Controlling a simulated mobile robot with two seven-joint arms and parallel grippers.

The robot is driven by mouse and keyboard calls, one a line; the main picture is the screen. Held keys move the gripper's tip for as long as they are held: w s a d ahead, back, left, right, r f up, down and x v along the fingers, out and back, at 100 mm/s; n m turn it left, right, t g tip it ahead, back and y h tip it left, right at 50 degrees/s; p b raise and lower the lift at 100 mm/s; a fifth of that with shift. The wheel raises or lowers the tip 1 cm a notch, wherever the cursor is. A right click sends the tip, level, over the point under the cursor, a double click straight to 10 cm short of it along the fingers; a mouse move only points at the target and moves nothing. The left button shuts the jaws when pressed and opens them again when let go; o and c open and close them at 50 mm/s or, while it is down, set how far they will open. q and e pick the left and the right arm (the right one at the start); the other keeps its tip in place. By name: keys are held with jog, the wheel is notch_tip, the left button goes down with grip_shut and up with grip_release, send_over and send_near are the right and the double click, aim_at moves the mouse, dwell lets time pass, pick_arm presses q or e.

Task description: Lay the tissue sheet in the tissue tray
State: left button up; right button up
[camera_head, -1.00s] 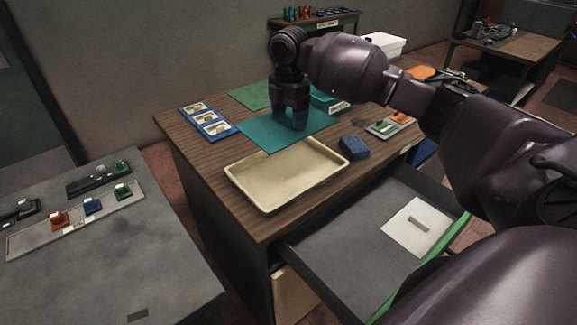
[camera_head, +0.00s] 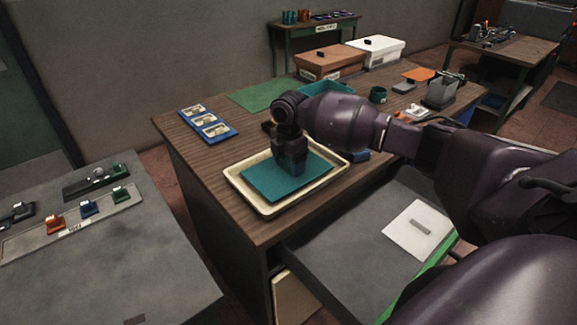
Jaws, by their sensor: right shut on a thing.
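The teal tissue sheet (camera_head: 272,187) lies flat inside the outline of the cream tissue tray (camera_head: 262,211). I cannot tell whether it touches the tray's floor. My right gripper (camera_head: 290,170) points down over the sheet's far right part and is shut on it; its fingertips are dark and partly hidden. The tray's rim shows all round except where my right arm crosses its far side. My left gripper is not in view.
A blue block (camera_head: 359,156) sits just right of the tray, partly behind my arm. A blue card holder (camera_head: 209,123) and a green mat (camera_head: 262,95) lie farther back. An open drawer (camera_head: 345,250) juts out in front of the desk.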

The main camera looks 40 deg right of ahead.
jog(key=shift+f, duration=0.7)
jog(key=shift+f, duration=0.1)
jog(key=o, duration=0.9)
notch_tip(320, 180, up, 12)
jog(key=shift+r+p, duration=0.2)
jog(key=shift+p, duration=0.35)
